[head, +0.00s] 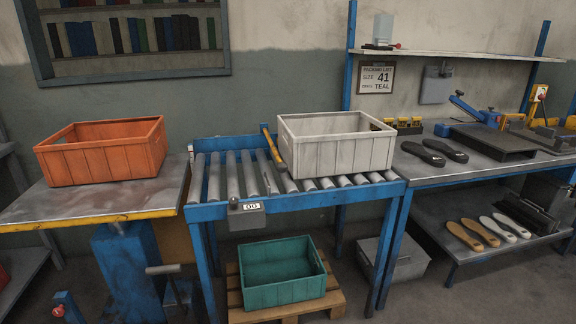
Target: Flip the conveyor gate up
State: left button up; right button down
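The roller conveyor (228,178) has a blue frame and grey rollers and stands in the middle of the head view. A yellow bar (273,148), which looks like the gate, slants over the rollers from the back rail toward the front. It is just left of the grey-white crate (335,147) on the conveyor's right part. Whether the bar touches the crate, I cannot tell. The bar's front end seems to stop short of the front rail. Neither of my grippers is in view.
An orange crate (103,152) sits on the left table (60,207). A teal crate (280,272) is on a pallet (318,308) below the conveyor. A counter box (247,219) is on the front rail. The left rollers are clear. Dark soles (434,152) lie on the right bench (420,178).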

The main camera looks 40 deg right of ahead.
aim_at(282, 167)
jog(key=z, duration=1.15)
